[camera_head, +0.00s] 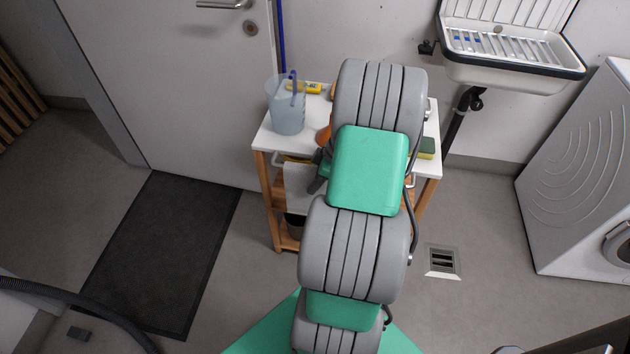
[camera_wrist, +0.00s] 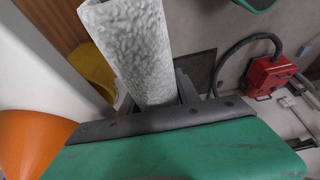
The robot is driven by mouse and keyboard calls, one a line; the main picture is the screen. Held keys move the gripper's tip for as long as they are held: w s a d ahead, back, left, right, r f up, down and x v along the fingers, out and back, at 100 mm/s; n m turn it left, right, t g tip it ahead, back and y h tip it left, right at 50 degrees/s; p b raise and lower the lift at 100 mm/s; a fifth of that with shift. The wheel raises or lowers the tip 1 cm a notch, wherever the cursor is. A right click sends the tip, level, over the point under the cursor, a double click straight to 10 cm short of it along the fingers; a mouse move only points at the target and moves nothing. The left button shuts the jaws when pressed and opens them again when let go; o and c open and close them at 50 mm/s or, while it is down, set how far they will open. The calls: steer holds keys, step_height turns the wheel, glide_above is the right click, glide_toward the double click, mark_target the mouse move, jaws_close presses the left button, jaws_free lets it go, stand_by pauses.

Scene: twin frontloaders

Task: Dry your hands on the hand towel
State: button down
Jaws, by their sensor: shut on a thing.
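The hand towel (camera_head: 299,188) is a pale cloth hanging at the front of the small cart in the head view, partly hidden by my arm. In the wrist view, the towel (camera_wrist: 135,45) is a whitish, textured strip running up from between my fingers. My gripper (camera_wrist: 155,98) is shut on it. In the head view my gripper (camera_head: 318,178) shows only as a dark part beside the towel; my arm hides most of it.
The white-topped wooden cart (camera_head: 262,140) holds a clear bucket (camera_head: 287,112), a yellow item (camera_head: 304,88) and an orange item (camera_head: 323,132). A sink (camera_head: 510,72) hangs at upper right. A washer (camera_head: 585,170) stands at right. A dark mat (camera_head: 160,245) lies left on open floor.

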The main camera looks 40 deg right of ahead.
stand_by(0.3)
steer(key=c, duration=0.8)
jaws_free()
steer(key=shift+r, duration=0.1)
